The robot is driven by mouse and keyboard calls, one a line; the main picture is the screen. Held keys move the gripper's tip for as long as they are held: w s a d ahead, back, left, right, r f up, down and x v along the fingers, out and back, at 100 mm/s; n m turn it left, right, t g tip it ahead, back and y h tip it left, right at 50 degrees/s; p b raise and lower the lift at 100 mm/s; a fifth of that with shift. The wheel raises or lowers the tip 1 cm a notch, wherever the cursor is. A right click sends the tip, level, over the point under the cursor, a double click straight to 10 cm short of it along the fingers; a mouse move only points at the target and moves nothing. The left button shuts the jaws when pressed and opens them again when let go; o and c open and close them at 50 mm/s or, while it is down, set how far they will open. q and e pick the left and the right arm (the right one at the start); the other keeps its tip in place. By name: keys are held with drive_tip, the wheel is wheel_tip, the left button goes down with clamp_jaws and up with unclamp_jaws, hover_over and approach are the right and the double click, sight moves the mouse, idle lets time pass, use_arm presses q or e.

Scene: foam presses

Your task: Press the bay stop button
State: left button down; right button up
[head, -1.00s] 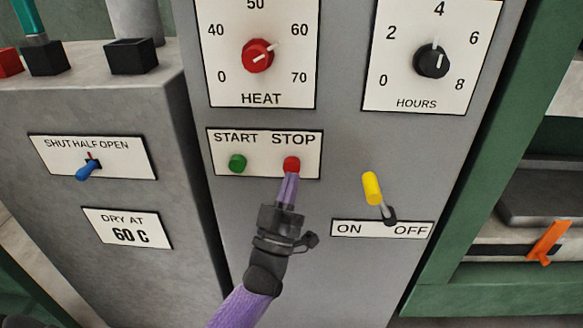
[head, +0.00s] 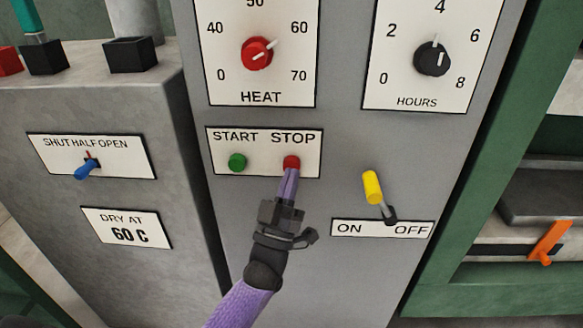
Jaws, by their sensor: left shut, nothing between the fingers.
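The red STOP button (head: 291,161) sits on a white plate (head: 263,169) on the front of the grey cabinet, under the word STOP. My left gripper (head: 291,172) is shut and empty. Its purple fingertips are at the button and cover its lower part. They look to be touching it, but I cannot tell how far the button is pushed in. The green START button (head: 237,162) is to the left on the same plate, clear of the gripper. My right gripper is not in view.
Above are the red HEAT knob (head: 257,53) and the black HOURS knob (head: 432,59). A yellow-handled ON/OFF lever (head: 372,187) sticks out to the right of my gripper. A blue-handled switch (head: 86,170) is on the left unit. An orange handle (head: 548,243) is at far right.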

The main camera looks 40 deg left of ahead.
use_arm(q)
drive_tip(key=shift+w, duration=0.1)
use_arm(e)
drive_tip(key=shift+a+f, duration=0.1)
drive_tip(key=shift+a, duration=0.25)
use_arm(q)
drive_tip(key=shift+w+a+b, duration=0.3)
drive_tip(key=shift+w+b, duration=0.05)
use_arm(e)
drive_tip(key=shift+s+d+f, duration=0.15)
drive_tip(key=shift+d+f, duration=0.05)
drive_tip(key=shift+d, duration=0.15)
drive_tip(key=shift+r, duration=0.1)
use_arm(q)
drive_tip(key=shift+s+d+p, duration=0.55)
drive_tip(key=shift+s+p, duration=0.1)
drive_tip(key=shift+s, duration=0.15)
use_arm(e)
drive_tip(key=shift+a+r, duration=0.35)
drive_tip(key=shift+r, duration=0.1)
use_arm(q)
drive_tip(key=shift+s, duration=0.1)
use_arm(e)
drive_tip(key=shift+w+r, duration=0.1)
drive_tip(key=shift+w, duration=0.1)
